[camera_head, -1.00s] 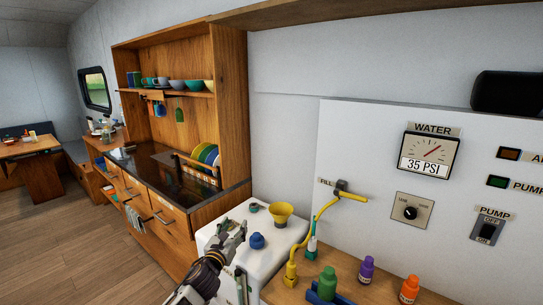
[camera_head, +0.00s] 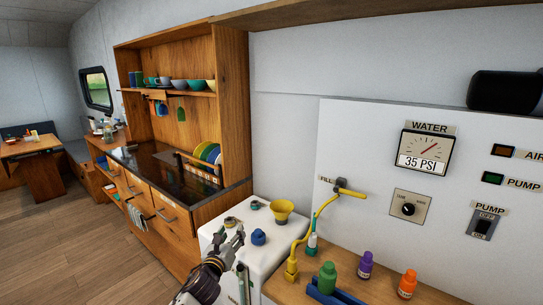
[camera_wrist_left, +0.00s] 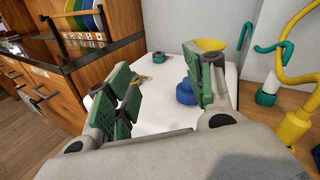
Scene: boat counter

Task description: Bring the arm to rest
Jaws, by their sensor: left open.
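My left gripper (camera_head: 229,241) is open and empty, held above the front left part of the white box-shaped unit (camera_head: 270,250) in the head view. In the left wrist view its two green-padded fingers (camera_wrist_left: 160,95) stand apart with white top showing between them. A blue knob-like cap (camera_head: 258,237) sits on the unit just right of the fingers; in the wrist view it is partly hidden behind the right finger (camera_wrist_left: 185,92). My right gripper is not in view.
A yellow funnel (camera_head: 282,208) and a small dark ring-like fitting (camera_head: 255,205) stand on the unit. A yellow hose (camera_head: 296,250) hangs from the fill valve. Green, purple and orange bottles (camera_head: 365,265) stand on the wooden counter. The floor (camera_head: 80,240) at left is clear.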

